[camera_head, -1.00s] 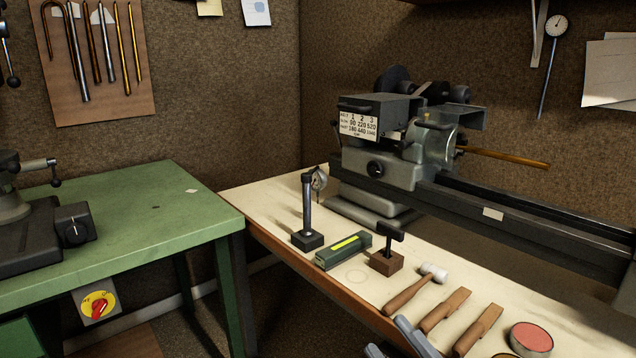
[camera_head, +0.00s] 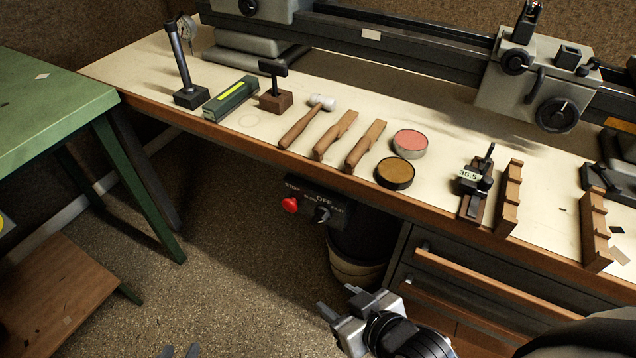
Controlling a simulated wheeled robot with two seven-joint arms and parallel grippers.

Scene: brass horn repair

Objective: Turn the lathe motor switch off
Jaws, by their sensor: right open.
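The switch box (camera_head: 306,203) hangs under the front edge of the lathe bench. It carries a red stop button (camera_head: 290,205) on its left and a dark rotary knob (camera_head: 321,215) below the word OFF. I cannot clearly tell which mark the knob points to. The lathe (camera_head: 425,45) stands on the bench above. My right gripper (camera_head: 338,304) is open and empty, below the switch box in the picture and apart from it.
The bench top (camera_head: 140,75) holds a mallet (camera_head: 305,122), wooden-handled tools, two round tins (camera_head: 409,143) and wooden racks. A bin (camera_head: 357,265) stands below the switch box, beside drawers (camera_head: 470,280). A green table (camera_head: 50,120) is at left. The floor between is clear.

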